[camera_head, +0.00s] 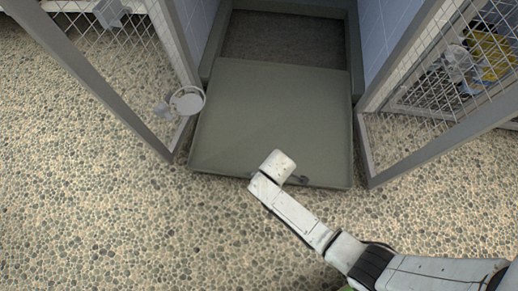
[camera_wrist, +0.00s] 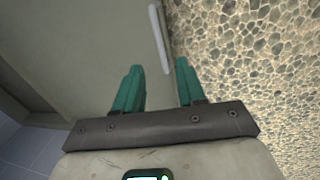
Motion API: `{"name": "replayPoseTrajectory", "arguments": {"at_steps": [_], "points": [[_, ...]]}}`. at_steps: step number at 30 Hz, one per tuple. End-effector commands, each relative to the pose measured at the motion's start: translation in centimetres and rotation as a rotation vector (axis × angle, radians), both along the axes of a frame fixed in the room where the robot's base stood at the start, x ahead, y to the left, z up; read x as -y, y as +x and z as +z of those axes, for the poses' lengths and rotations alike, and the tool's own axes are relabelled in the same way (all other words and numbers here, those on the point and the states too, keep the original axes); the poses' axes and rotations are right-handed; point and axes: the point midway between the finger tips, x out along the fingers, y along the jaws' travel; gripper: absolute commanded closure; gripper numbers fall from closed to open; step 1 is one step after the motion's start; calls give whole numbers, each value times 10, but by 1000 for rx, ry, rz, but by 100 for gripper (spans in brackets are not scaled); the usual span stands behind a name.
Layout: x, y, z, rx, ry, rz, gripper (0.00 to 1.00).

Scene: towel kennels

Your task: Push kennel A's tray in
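The grey-green tray (camera_head: 270,115) sticks well out of the kennel opening, between two open mesh doors. Its back part meets the kennel's dark floor. A small handle (camera_head: 298,179) shows at its front edge; in the wrist view the handle (camera_wrist: 159,38) is a pale bar. My gripper (camera_wrist: 159,78) has two teal fingers spread apart, with the near end of the bar in line with the gap between them. I cannot tell whether they touch it. In the head view my wrist is over the tray's front edge and hides the fingers. No kennel letter is readable.
The left mesh door (camera_head: 95,75) carries a round bowl in a holder (camera_head: 187,101) close to the tray's left side. The right mesh door (camera_head: 440,120) stands open near the tray's right front corner. Pebbled floor (camera_head: 120,215) in front is clear.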

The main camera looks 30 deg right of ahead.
Motion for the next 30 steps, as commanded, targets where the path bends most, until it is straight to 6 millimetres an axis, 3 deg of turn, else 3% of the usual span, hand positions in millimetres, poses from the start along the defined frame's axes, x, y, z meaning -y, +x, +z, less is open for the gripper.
{"name": "replayPoseTrajectory", "arguments": {"at_steps": [1,11,21,30], "points": [[-2,2,-15,0,-3,18,60],[-3,6,-42,0,-9,43,60],[5,15,-103,0,-9,42,60],[8,20,-127,0,-8,43,60]]}}
